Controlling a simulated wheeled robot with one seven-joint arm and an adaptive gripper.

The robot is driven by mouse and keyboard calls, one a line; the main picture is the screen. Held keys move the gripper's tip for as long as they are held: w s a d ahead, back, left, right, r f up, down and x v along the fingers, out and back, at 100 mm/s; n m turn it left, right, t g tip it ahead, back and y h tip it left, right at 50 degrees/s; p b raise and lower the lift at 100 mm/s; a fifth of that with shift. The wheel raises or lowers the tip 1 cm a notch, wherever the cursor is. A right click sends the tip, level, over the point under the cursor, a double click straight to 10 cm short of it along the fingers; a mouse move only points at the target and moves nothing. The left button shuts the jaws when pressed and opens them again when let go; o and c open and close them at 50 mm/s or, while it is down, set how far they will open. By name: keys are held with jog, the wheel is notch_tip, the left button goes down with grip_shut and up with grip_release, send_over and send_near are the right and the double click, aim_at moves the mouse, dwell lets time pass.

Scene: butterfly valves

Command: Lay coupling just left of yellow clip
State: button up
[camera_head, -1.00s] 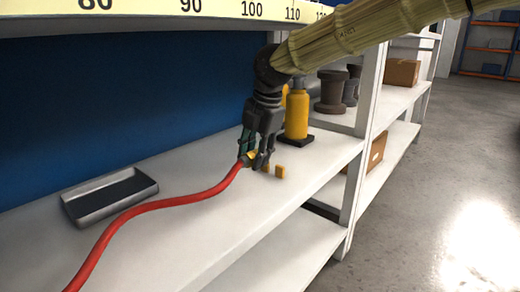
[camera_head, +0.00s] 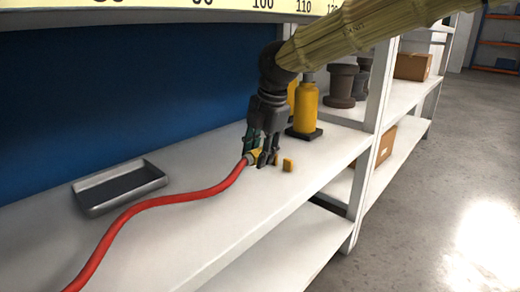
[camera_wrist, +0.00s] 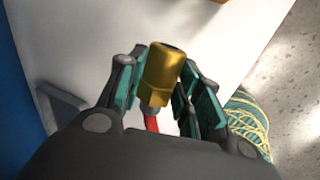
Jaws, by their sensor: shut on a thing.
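The coupling (camera_wrist: 162,72) is a brass-coloured fitting on the end of a red hose (camera_head: 150,205). My gripper (camera_wrist: 161,86) is shut on it, with a finger on each side. In the head view the coupling (camera_head: 254,155) shows low between the fingers of my gripper (camera_head: 262,155), close to the shelf top; I cannot tell whether it touches. The yellow clip (camera_head: 288,165) is small and stands on the shelf just right of my gripper. A second small yellow piece (camera_head: 277,160) shows beside it, partly hidden by the fingers.
A grey tray (camera_head: 120,187) lies on the shelf (camera_head: 205,235) to the left. A yellow bottle-like object (camera_head: 305,108) on a dark base stands behind my gripper, near a shelf post (camera_head: 368,150). The shelf's front strip is clear.

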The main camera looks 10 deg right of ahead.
aim_at(259, 182)
jog(key=shift+f+b, duration=0.4)
jog(key=shift+f, duration=2.1)
jog(key=o, duration=1.1)
jog(key=shift+r, duration=0.15)
